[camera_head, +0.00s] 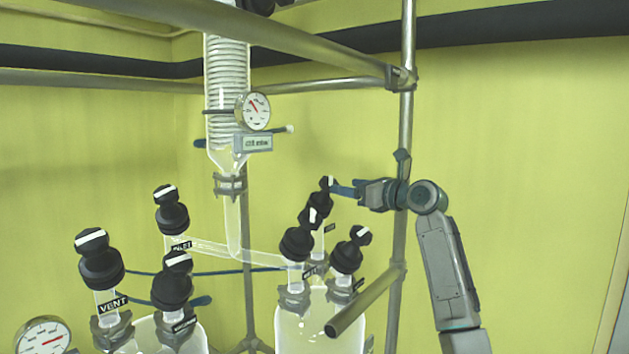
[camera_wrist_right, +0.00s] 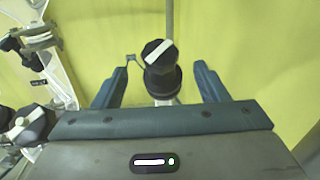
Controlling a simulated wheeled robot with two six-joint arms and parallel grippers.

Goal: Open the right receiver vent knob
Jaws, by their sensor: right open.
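The right glass receiver (camera_head: 318,325) carries several black knobs with white stripes. Its rearmost, highest knob (camera_head: 326,184) is at the tips of my right gripper (camera_head: 338,189), which reaches in from the right. In the right wrist view this black knob (camera_wrist_right: 158,53) stands between the two blue-grey fingers of my right gripper (camera_wrist_right: 163,66), with a gap on each side. The gripper is open and holds nothing. The white stripe on the knob runs diagonally. The small labels on the right receiver are too small to read. My left gripper is out of view.
Neighbouring knobs (camera_head: 297,243) and (camera_head: 349,250) stand just below. The left vessel has more knobs, one labelled VENT (camera_head: 113,304). A steel post (camera_head: 405,130) and a short bar (camera_head: 365,300) are close to my right arm. A coil condenser (camera_head: 226,80) hangs behind.

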